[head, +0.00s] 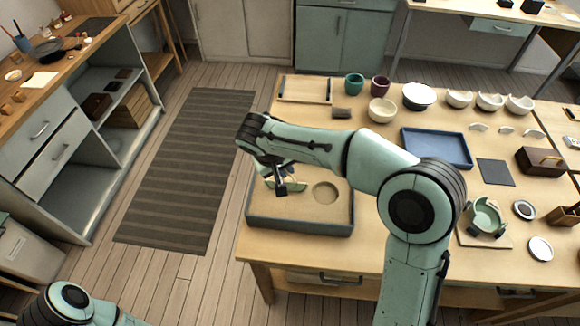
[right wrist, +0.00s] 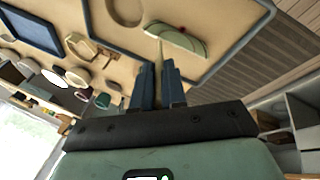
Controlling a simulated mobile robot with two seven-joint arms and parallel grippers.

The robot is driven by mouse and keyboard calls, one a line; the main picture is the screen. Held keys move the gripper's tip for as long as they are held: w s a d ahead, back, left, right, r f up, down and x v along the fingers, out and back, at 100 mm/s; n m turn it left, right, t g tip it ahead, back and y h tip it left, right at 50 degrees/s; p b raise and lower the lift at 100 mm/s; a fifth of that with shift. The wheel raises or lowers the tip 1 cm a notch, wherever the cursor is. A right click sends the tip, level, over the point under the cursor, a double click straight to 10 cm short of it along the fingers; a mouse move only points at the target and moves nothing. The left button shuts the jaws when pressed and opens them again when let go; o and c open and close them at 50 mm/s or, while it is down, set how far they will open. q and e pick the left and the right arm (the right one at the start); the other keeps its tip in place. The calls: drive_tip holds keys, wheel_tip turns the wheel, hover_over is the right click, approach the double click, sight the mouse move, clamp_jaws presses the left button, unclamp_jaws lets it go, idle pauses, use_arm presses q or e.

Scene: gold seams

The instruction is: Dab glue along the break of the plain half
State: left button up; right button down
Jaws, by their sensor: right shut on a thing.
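A pale green half piece (head: 290,185) sits in a sand-filled tray (head: 300,226) in the head view, partly hidden by my right gripper (head: 280,190). In the right wrist view the half (right wrist: 177,40) is a flat, half-round shape with a small red spot near one edge. My right gripper (right wrist: 155,88) is shut on a thin, pale, pointed stick (right wrist: 160,52). The stick's tip appears close to the half's edge; I cannot tell whether it touches. Only part of my left arm shows at the lower left of the head view; its gripper is out of view.
The sand has an empty round hollow (head: 326,192) beside the half. A blue tray (head: 437,148), a grey square (head: 495,172), a green broken vessel (head: 485,217) and several bowls stand on the table to the right. Floor with a striped mat (head: 185,165) lies left of the table.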

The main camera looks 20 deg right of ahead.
drive_tip(key=shift+w+a, duration=0.1)
drive_tip(key=shift+a, duration=0.1)
drive_tip(key=shift+f, duration=0.3)
idle(1.0)
drive_tip(key=shift+r, duration=0.25)
drive_tip(key=shift+a, duration=0.1)
drive_tip(key=shift+w+a+p, duration=0.3)
drive_tip(key=shift+w+a, duration=0.35)
drive_tip(key=shift+a, duration=0.3)
drive_tip(key=shift+f, duration=0.3)
idle(0.8)
